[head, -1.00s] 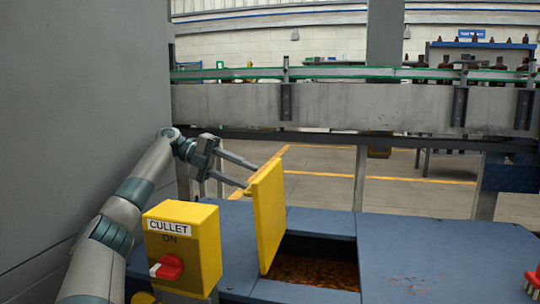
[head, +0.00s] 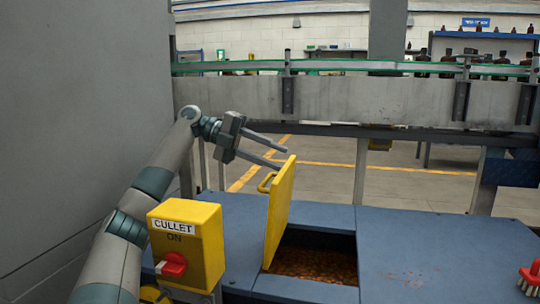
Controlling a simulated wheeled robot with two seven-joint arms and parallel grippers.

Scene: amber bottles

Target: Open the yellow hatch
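The yellow hatch (head: 281,213) stands open, nearly upright, at the left side of a square opening in the blue deck. Its yellow handle (head: 266,182) shows on its left face. Brown glass pieces (head: 315,266) lie in the opening. My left gripper (head: 283,159) is open and empty, its two fingers apart and pointing right. It is above the handle, near the top edge of the hatch, and does not appear to hold it. My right gripper is not in view.
A yellow CULLET ON box (head: 199,243) with a red knob (head: 173,265) stands front left. A red object (head: 531,275) sits at the right edge. A grey conveyor rail (head: 390,103) runs behind, and a grey wall (head: 80,110) is left.

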